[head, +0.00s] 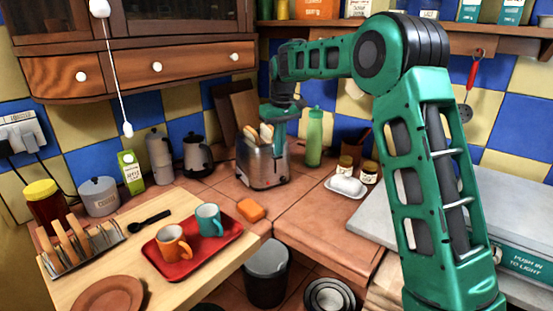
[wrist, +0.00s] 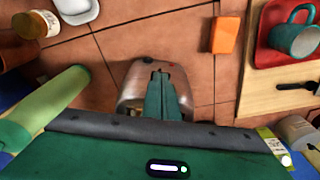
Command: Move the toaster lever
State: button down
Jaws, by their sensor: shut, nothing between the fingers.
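The silver toaster (head: 256,168) stands on the tiled counter in the back corner, with slices of bread showing in its top. My gripper (head: 277,150) is shut and empty, pointing down at the right part of the toaster's top in the head view. In the wrist view, the shut green fingers (wrist: 160,82) lie across the toaster (wrist: 131,88) and hide its middle. Whether they touch it, I cannot tell. A small red spot shows on the toaster's front. I cannot make out the lever clearly; the fingers may cover it.
A green bottle (head: 314,138) stands close to the toaster's right, and a dark kettle (head: 197,156) to its left. An orange sponge (head: 251,210) lies in front. A red tray (head: 175,264) with two mugs is nearer.

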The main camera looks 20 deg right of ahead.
aim_at(279, 161)
jog(key=shift+f, duration=0.15)
jog(key=shift+f, duration=2.65)
jog(key=s, duration=0.2)
jog(key=s+r, duration=0.1)
jog(key=shift+d, duration=0.4)
jog(key=shift+r, duration=0.2)
notch_tip(279, 161, up, 10)
jog(key=shift+s+r, duration=0.2)
jog(key=shift+s, duration=0.2)
jog(key=shift+d, duration=0.2)
